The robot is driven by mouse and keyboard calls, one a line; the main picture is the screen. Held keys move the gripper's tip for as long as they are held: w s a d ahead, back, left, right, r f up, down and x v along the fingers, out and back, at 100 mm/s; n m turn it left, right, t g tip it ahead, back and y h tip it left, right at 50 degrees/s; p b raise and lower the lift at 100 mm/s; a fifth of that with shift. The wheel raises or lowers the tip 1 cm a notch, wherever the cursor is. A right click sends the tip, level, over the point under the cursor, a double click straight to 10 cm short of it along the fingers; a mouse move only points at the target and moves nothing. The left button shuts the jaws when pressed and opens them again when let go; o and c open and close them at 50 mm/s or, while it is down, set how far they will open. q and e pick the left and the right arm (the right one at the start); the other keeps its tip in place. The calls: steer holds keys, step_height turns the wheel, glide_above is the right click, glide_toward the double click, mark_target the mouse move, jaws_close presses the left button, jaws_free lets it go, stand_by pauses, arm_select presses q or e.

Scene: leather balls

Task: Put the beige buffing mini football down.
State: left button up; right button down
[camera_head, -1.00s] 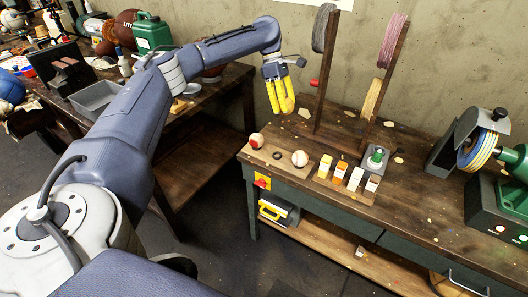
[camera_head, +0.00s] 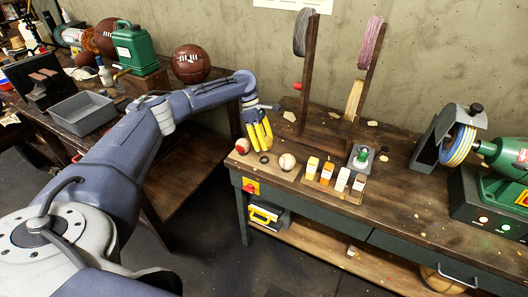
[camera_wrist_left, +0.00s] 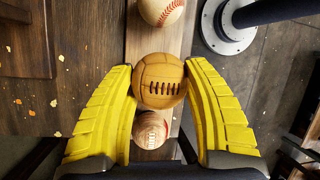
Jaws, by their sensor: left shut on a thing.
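The beige buffing mini football (camera_wrist_left: 160,80) is tan with dark lacing and sits between the yellow fingers of my left gripper (camera_wrist_left: 161,95) in the left wrist view. My left gripper (camera_head: 260,138) is shut on it, low over a wooden strip (camera_wrist_left: 186,35) on the bench. In the head view the fingers hide the football. A white baseball (camera_head: 287,162) and a red-and-white ball (camera_head: 242,146) lie on the strip to either side. A dark ring (camera_head: 264,160) shows on the strip between them, below the fingertips. Whether the football touches the strip is unclear. My right gripper is not in view.
Several small blocks (camera_head: 326,174) stand right of the baseball. Behind them rise wooden posts with thread spools (camera_head: 306,33). A green buffing machine (camera_head: 505,165) is at the right. A side table with a grey tray (camera_head: 82,112) and a brown football (camera_head: 191,64) is at the left.

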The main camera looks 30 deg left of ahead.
arm_select(q)
steer(key=shift+f, duration=2.45)
steer(key=shift+f, duration=0.3)
steer(key=o, duration=0.9)
steer(key=shift+o, duration=0.2)
steer(key=shift+r, duration=0.1)
steer(key=shift+r, duration=0.3)
steer(key=v, duration=1.1)
steer(key=shift+a+r, duration=0.15)
steer(key=shift+r, duration=0.25)
steer(key=shift+w, duration=0.1)
